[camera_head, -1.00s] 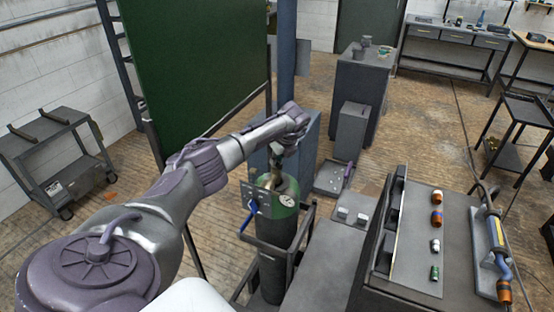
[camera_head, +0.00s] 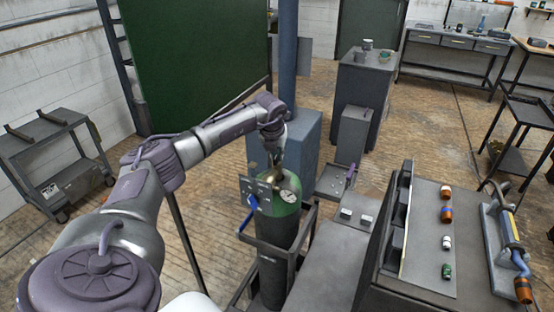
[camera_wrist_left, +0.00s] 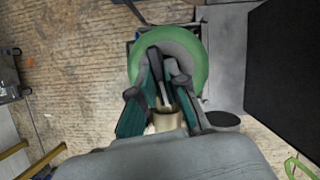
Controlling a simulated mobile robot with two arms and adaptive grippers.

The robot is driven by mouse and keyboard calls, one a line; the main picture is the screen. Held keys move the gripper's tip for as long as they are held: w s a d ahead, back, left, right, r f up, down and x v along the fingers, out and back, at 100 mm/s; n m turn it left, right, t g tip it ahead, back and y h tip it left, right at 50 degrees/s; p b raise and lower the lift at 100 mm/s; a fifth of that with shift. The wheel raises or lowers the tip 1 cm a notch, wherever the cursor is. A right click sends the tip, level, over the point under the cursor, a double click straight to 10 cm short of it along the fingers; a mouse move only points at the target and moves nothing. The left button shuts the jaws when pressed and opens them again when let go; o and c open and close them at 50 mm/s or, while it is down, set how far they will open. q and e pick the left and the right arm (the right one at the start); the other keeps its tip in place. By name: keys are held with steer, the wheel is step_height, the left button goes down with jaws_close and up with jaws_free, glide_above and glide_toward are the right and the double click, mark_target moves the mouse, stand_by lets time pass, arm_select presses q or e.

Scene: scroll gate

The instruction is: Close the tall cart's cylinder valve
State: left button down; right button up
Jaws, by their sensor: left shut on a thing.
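The tall green gas cylinder (camera_head: 288,222) stands upright in a dark-framed cart (camera_head: 262,246) in the middle of the head view. A round white gauge (camera_head: 288,196) and a grey plate with a blue part (camera_head: 250,213) sit near its top. My left gripper (camera_head: 271,165) reaches down onto the cylinder's top. In the left wrist view, the gripper (camera_wrist_left: 164,92) is over the green shoulder (camera_wrist_left: 194,55), its fingers close around the valve at the centre. Fingers and palm hide most of the valve, so its turn position cannot be told. My right gripper is not in view.
A dark bench (camera_head: 425,285) with small coloured cylinders stands close on the right. A blue column (camera_head: 288,60) with a box base is behind the cylinder, and a green panel (camera_head: 200,65) is behind my left arm. A low shelf cart (camera_head: 45,150) stands far left.

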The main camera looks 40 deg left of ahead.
arm_select(q)
steer(key=m+h+b, duration=0.1)
steer(key=m+b, duration=0.1)
steer(key=m, duration=0.1)
steer(key=shift+a+m+t, duration=0.15)
steer(key=shift+m+t, duration=0.25)
steer(key=m+h+b, duration=0.1)
steer(key=m, duration=0.2)
steer(key=shift+m+h, duration=0.3)
steer(key=shift+h, duration=0.1)
steer(key=m+h, duration=0.1)
steer(key=m, duration=0.1)
steer(key=m+h+b, duration=0.1)
steer(key=m, duration=0.2)
steer(key=shift+w+a+r+g, duration=0.1)
steer(key=shift+w+g, duration=0.05)
steer(key=shift+g, duration=0.25)
steer(key=m+g+h+b, duration=0.1)
steer(key=m, duration=0.3)
steer(key=shift+b, duration=0.4)
steer(key=shift+m, duration=0.4)
steer(key=shift+a, duration=0.1)
steer(key=c, duration=1.2)
jaws_free()
